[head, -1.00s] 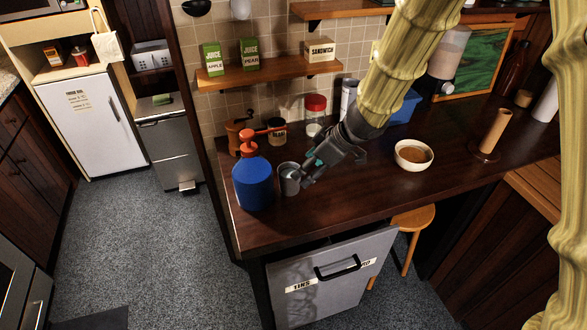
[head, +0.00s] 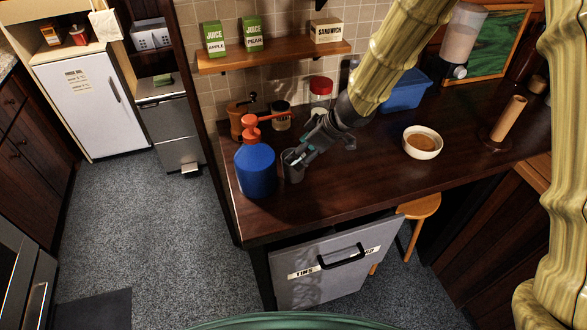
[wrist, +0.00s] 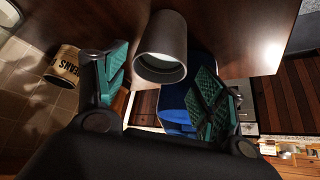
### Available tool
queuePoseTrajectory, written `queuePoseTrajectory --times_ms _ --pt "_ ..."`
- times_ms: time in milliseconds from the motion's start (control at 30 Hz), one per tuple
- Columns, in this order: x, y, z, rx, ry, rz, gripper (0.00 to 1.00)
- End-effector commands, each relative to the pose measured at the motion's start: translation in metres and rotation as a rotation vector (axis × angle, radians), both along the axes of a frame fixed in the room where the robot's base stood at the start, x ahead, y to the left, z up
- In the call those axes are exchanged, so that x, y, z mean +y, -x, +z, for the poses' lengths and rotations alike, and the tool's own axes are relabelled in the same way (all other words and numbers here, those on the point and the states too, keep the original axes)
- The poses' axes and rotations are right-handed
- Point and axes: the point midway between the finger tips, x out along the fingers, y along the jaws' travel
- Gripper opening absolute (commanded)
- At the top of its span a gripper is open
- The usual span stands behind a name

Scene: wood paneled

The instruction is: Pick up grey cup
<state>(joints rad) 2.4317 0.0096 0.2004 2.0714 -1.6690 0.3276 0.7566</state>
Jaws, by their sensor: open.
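The grey cup (head: 292,166) stands upright on the dark wooden counter, just right of a blue pump bottle (head: 256,171). In the wrist view the cup (wrist: 163,48) shows between my two spread green-padded fingers, its open rim toward the camera. My gripper (head: 293,156) is at the cup's rim in the head view, coming from the upper right, and hides part of the cup. My gripper (wrist: 160,80) is open. I cannot tell whether a finger touches the cup.
The blue bottle (wrist: 180,103) stands close behind the right finger in the wrist view. A wooden grinder (head: 238,118) and a red-lidded jar (head: 320,92) stand at the back. A white bowl (head: 422,142) sits to the right. The counter between cup and bowl is clear.

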Motion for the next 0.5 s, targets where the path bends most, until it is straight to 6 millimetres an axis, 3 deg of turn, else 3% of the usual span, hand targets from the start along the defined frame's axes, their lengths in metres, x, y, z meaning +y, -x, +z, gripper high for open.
queuePoseTrajectory --times_ms 300,500 --pt "0.014 -0.006 -0.033 0.001 -0.002 0.0 0.7" --pt "0.02 -0.009 -0.042 -0.001 0.0 0.002 0.7"
